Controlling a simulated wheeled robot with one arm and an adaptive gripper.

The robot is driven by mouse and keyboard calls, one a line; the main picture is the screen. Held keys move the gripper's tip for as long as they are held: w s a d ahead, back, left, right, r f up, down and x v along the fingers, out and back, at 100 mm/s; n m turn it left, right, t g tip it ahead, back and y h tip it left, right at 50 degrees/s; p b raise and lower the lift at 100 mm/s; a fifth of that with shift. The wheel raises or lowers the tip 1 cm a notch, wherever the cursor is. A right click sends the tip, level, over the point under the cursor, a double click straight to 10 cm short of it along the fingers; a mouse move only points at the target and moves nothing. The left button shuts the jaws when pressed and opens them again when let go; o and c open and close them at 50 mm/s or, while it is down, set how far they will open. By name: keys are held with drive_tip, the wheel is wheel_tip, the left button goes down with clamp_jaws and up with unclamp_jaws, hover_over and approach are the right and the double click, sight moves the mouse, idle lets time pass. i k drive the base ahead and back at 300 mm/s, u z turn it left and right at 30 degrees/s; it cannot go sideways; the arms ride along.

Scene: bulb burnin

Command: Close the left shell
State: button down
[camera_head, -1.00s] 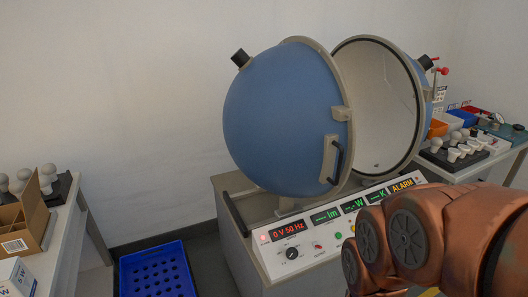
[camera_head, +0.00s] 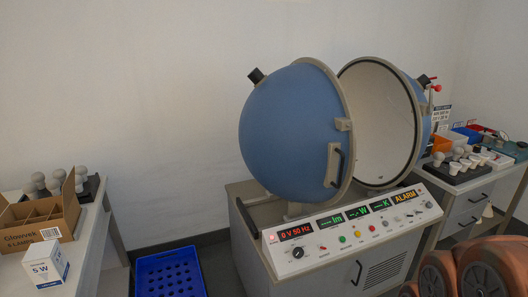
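The left shell (camera_head: 288,132) is a blue half sphere with a grey rim, standing on the left of the grey cabinet. A black handle (camera_head: 336,165) is on its rim side. The right shell (camera_head: 378,125) stands beside it with its pale inside showing. The two shells are apart, with a wedge-shaped gap between their rims that is open toward me. My gripper is out of view. Only copper-coloured links of my arm show at the bottom right.
The control panel (camera_head: 350,228) with lit displays fronts the cabinet. A blue crate (camera_head: 168,275) is on the floor. The left table (camera_head: 92,238) holds a cardboard box (camera_head: 40,222), bulbs and a small white box (camera_head: 47,263). Bulbs and bins stand on the right table (camera_head: 478,182).

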sight(298, 134)
drive_tip(key=z, duration=0.2)
drive_tip(key=i, duration=0.75)
drive_tip(key=u, duration=2.8)
